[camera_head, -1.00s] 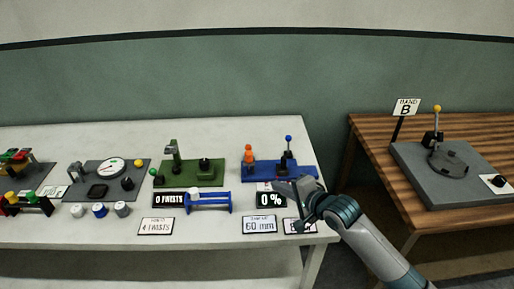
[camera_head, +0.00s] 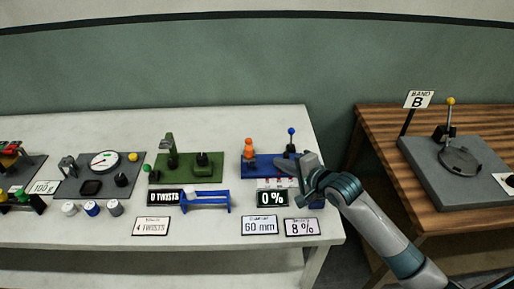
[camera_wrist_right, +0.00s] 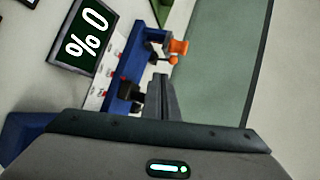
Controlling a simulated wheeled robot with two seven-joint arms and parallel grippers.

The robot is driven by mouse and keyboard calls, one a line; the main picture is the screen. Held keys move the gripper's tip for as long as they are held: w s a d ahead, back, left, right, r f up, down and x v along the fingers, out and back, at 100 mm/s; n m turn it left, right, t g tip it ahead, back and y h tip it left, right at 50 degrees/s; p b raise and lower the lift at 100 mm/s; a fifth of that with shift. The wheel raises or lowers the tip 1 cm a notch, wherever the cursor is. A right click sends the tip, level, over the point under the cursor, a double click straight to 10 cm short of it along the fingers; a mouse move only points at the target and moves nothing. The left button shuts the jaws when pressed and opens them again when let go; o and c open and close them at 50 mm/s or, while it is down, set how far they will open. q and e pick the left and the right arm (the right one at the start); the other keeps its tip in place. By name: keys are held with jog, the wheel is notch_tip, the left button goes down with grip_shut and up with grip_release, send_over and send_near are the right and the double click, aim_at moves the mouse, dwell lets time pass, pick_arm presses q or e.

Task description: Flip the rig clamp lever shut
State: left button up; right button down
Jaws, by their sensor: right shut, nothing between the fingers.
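A blue rig (camera_head: 256,166) stands at the right end of the white table, with an orange knob (camera_head: 249,150) and an upright lever with a blue ball (camera_head: 291,131). I cannot tell for sure which lever is the clamp lever. My right gripper (camera_head: 309,160) is shut and empty, at the rig's right end beside the blue-ball lever; it hides part of the rig. The right wrist view shows its shut fingers (camera_wrist_right: 161,96) close to the blue rig (camera_wrist_right: 129,62), with the orange knob (camera_wrist_right: 177,48) beyond. I cannot tell whether they touch anything. My left gripper is not in view.
A 0% display (camera_head: 271,198) and label cards (camera_head: 260,225) lie in front of the rig. A green rig (camera_head: 187,167) and a gauge plate (camera_head: 72,186) stand to the left. A wooden table (camera_head: 380,120) at right bears a grey plate (camera_head: 425,160) with a yellow-ball lever (camera_head: 451,101).

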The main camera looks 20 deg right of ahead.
jog(key=p+x, duration=0.2)
jog(key=x, duration=0.8)
jog(key=shift+r, duration=0.1)
jog(key=shift+w+a+r+p, duration=0.15)
jog(key=shift+w+p, duration=0.1)
jog(key=shift+w, duration=0.25)
jog(key=shift+w+a+r+p, duration=0.1)
jog(key=shift+w+p, duration=0.15)
jog(key=shift+w, duration=0.25)
jog(key=shift+w+a, duration=0.3)
jog(key=shift+w, duration=0.45)
jog(key=shift+w, duration=0.15)
